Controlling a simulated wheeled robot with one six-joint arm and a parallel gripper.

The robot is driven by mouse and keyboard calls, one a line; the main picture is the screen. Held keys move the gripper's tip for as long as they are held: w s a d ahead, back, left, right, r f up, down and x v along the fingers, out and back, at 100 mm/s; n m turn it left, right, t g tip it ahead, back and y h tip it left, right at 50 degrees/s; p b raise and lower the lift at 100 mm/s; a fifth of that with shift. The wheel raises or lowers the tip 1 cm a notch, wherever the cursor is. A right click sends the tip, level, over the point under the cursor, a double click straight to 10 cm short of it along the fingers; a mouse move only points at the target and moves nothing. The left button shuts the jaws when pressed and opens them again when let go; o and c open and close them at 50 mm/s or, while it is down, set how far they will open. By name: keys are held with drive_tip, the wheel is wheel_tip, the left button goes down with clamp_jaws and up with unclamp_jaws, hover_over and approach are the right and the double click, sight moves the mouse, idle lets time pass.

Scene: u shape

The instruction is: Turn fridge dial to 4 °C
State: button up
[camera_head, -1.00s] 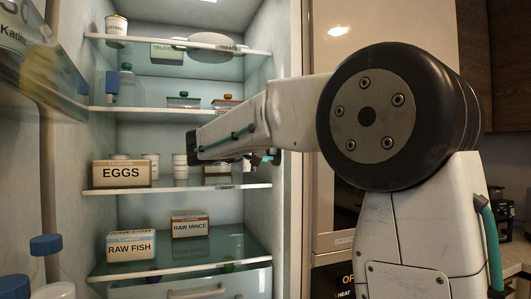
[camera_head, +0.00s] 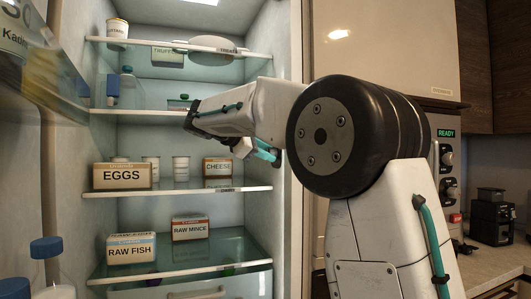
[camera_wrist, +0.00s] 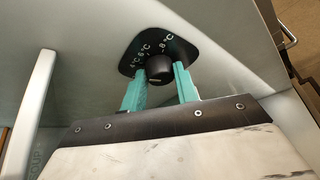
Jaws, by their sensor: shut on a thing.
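The fridge dial (camera_wrist: 159,68) is a round black knob on a black plate (camera_wrist: 185,50) with white temperature marks. A 6°C mark and a mark ending in 8°C are legible; the leftmost mark is hard to read. A light mark shows on the knob's near side. In the wrist view, my gripper (camera_wrist: 161,72) has its two teal fingers around the knob, one at each side, and is shut on it. In the head view, teal parts of my gripper (camera_head: 267,154) show under my forearm, near the fridge's right inner wall. The dial is hidden there.
Fridge shelves hold an eggs box (camera_head: 122,176), a cheese box (camera_head: 217,168), raw mince (camera_head: 190,228) and raw fish (camera_head: 131,248). Several white cups stand behind the eggs. The open door with bottles (camera_head: 47,247) is at left. A white bar (camera_wrist: 30,110) runs along the wrist view's left side.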

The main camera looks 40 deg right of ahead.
drive_tip(key=shift+n+g, duration=0.3)
drive_tip(key=shift+n, duration=0.1)
idle(0.4)
drive_tip(key=o, duration=1)
drive_tip(key=shift+w+a, duration=0.1)
drive_tip(key=v, duration=0.7)
drive_tip(key=shift+a+r, duration=0.2)
drive_tip(key=shift+r, duration=0.1)
